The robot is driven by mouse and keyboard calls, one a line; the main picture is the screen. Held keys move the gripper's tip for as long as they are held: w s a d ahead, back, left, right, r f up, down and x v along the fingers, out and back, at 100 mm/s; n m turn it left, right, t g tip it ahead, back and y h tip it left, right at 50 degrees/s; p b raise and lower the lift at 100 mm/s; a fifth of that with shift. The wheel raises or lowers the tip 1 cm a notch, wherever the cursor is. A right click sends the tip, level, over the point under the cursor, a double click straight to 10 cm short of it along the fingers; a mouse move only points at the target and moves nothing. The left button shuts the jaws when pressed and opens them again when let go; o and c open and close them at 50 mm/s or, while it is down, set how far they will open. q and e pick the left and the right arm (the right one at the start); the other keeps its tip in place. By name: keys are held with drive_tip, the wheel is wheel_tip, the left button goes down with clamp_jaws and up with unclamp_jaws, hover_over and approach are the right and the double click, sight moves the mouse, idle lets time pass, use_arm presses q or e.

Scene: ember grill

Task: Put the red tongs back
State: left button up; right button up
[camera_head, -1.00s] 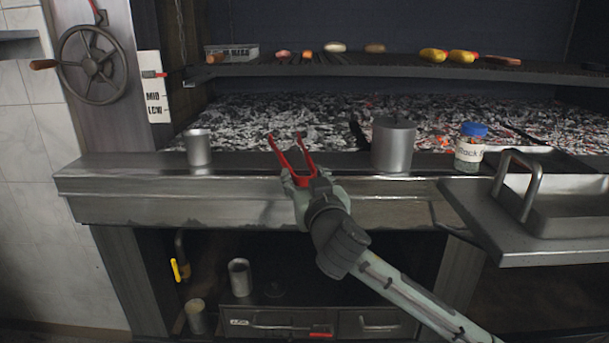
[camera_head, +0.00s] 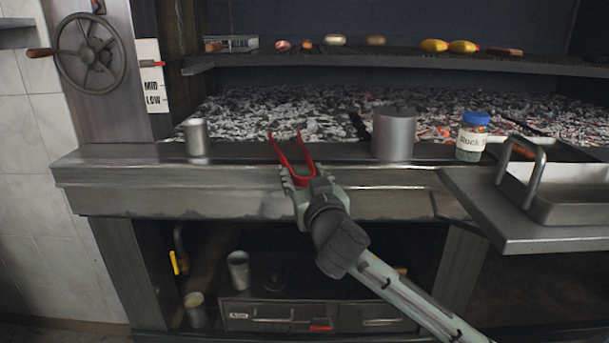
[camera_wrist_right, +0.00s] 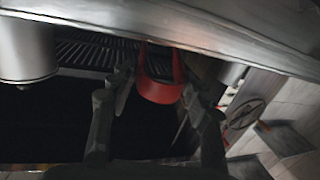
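The red tongs (camera_head: 281,156) are in my right gripper (camera_head: 301,181), in front of the grill's front ledge in the head view. Their two arms point up and away from the gripper, spread apart. In the right wrist view, the closed bend of the red tongs (camera_wrist_right: 160,90) sits between the two fingers of my right gripper (camera_wrist_right: 158,95). The fingers lie close on both sides of it; exact contact is hard to see in the dark. My left gripper is out of view.
A metal cup (camera_head: 196,138), a lidded pot (camera_head: 394,135) and a blue-capped jar (camera_head: 472,138) stand on the ledge (camera_head: 120,160). A handled tray (camera_head: 570,207) is at right. Coals (camera_head: 300,105) glow behind. Below are cups and drawers (camera_head: 265,315).

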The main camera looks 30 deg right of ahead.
drive_tip(key=shift+c, duration=1.3)
drive_tip(key=o, duration=0.8)
drive_tip(key=v, duration=0.7)
drive_tip(key=s+f+n+g+y, duration=0.1)
drive_tip(key=s+f+g, duration=0.25)
drive_tip(key=f, duration=0.95)
drive_tip(key=s+f+n+g+y, duration=0.1)
drive_tip(key=s+f+n+g, duration=0.2)
drive_tip(key=f, duration=1)
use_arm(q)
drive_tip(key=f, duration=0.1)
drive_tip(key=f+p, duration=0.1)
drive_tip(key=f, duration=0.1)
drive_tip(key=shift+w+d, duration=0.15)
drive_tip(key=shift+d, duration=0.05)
use_arm(e)
drive_tip(key=s+a+f+g, duration=0.1)
drive_tip(key=s+f+g, duration=0.1)
drive_tip(key=s+f, duration=0.3)
drive_tip(key=s+a+f+g+y, duration=0.1)
drive_tip(key=s+f+g, duration=0.2)
drive_tip(key=s+f, duration=0.2)
drive_tip(key=s+a+f+g+y, duration=0.1)
drive_tip(key=s+f+g, duration=0.1)
drive_tip(key=s+f, duration=0.3)
wheel_tip(320, 180, down, 2)
drive_tip(key=shift+s+a+f+n, duration=0.15)
drive_tip(key=shift+s+f+n, duration=0.05)
drive_tip(key=shift+n, duration=0.2)
